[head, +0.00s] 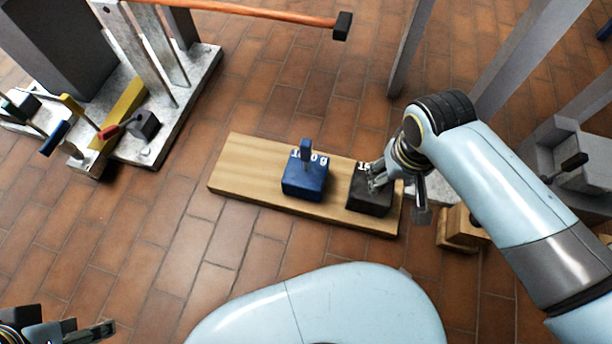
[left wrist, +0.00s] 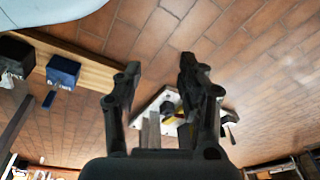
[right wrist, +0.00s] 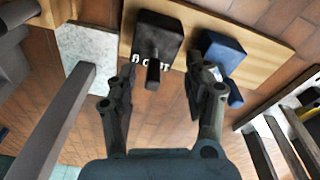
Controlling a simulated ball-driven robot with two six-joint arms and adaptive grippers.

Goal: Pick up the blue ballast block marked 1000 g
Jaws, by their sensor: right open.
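The blue ballast block (head: 304,182) sits on a wooden board with its blue handle upright. Its white marking is partly hidden by the handle. It also shows in the left wrist view (left wrist: 63,70) and, right of my fingers, in the right wrist view (right wrist: 222,50). My right gripper (head: 376,180) is open over the black block (head: 368,202), to the right of the blue one. In the right wrist view the black block's handle (right wrist: 153,72) lies between the spread fingertips (right wrist: 160,72); contact cannot be told. My left gripper (left wrist: 158,70) is open and empty, away from the board.
The wooden board (head: 240,165) lies on the brick-tiled floor. A metal stand base with coloured-handled clamps (head: 150,155) is at upper left. An orange-handled hammer (head: 260,14) is at the top. Metal posts (head: 410,45) rise behind. Floor left of the board is clear.

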